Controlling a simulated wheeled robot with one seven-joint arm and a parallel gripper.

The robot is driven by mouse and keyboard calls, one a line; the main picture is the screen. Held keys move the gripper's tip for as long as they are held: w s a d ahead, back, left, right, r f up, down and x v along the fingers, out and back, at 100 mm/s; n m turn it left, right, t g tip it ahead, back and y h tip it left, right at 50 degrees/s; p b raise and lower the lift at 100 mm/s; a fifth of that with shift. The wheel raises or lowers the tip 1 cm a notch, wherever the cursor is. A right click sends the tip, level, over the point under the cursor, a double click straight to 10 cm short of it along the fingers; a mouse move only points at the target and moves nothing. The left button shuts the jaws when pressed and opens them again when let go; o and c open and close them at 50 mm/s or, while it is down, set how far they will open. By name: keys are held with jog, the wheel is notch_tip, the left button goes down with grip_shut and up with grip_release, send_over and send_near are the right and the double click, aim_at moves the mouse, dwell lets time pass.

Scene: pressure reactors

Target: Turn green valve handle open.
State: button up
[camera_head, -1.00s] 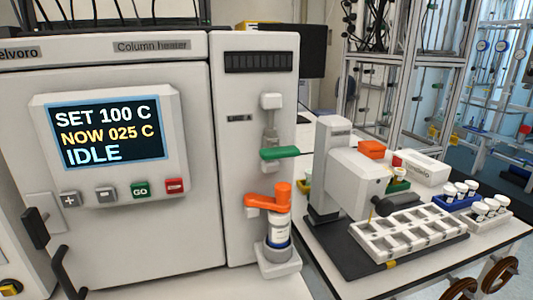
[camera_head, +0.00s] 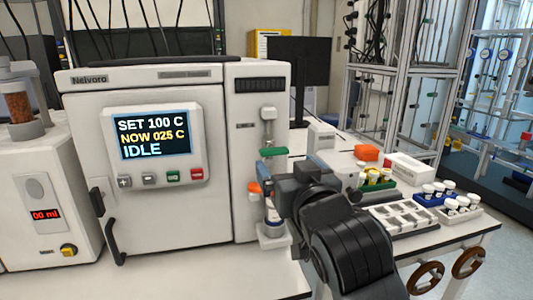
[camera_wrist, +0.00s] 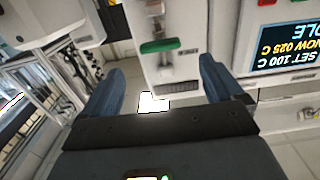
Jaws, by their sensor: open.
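The green valve handle (camera_head: 272,152) is a flat bar pointing sideways on the narrow right column of the white column heater (camera_head: 80,165). In the wrist view, which is upside down, the green handle (camera_wrist: 162,46) lies ahead of the gap between my fingers. My gripper (camera_wrist: 160,78) is open and empty, its two blue fingers spread wide to either side. In the head view my gripper (camera_head: 268,175) is just below and right of the green handle; contact cannot be told. My arm hides part of the orange handle (camera_head: 253,188) below.
The heater's screen (camera_head: 153,138) reads SET 100 C, NOW 025 C, IDLE. A white-capped vial (camera_head: 273,214) stands in a holder under the orange handle. Right of my arm are a white tray (camera_head: 400,216) and racks of vials (camera_head: 437,193). Free counter (camera_head: 200,278) lies in front.

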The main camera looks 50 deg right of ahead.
aim_at(276, 151)
jog(key=shift+b+x, duration=1.35)
jog(key=shift+b, duration=0.05)
jog(key=p+x, duration=0.1)
jog(key=x, duration=0.3)
jog(key=shift+r, duration=0.15)
jog(key=shift+w+d, duration=0.3)
jog(key=shift+w, duration=0.15)
jog(key=shift+c, duration=0.2)
